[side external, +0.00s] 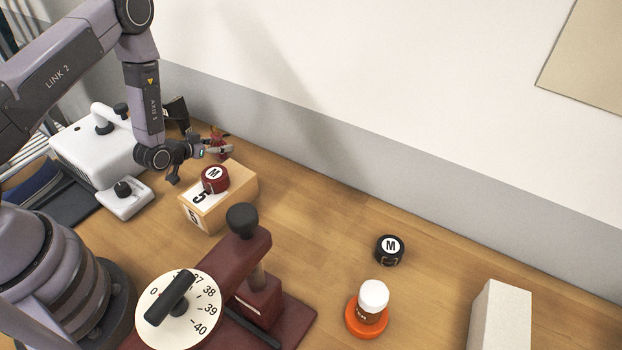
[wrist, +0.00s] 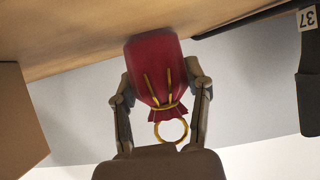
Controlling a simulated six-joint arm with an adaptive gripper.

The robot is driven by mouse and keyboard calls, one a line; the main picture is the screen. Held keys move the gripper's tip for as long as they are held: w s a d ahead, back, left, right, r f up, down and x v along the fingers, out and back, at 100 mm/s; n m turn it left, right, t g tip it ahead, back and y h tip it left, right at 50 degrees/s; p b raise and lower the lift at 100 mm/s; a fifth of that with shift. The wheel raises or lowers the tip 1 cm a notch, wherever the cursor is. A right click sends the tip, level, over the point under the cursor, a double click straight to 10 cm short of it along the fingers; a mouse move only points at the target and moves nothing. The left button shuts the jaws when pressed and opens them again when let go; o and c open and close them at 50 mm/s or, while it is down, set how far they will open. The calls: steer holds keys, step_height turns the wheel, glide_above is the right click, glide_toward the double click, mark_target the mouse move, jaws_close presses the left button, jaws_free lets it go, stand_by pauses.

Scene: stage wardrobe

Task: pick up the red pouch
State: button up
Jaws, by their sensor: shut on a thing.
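The red pouch (wrist: 153,62) has yellow drawstrings, a gathered neck and a gold ring, which hangs toward my gripper's palm in the wrist view. My gripper (wrist: 162,82) is shut on it, with one finger against each side. In the side external view, my gripper (side external: 219,147) is behind the wooden block near the wall, and only a small part of the red pouch (side external: 217,136) shows. I cannot tell whether the pouch touches the table.
A red tape (side external: 215,179) marked M sits on a wooden block (side external: 240,188) just in front. A white machine (side external: 95,150) stands left. A dial device (side external: 180,308), black tape (side external: 389,250), orange-based bottle (side external: 367,312) and pale block (side external: 500,318) stand nearer.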

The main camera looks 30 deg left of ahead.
steer(key=shift+c, duration=0.8)
steer(key=shift+r, duration=0.1)
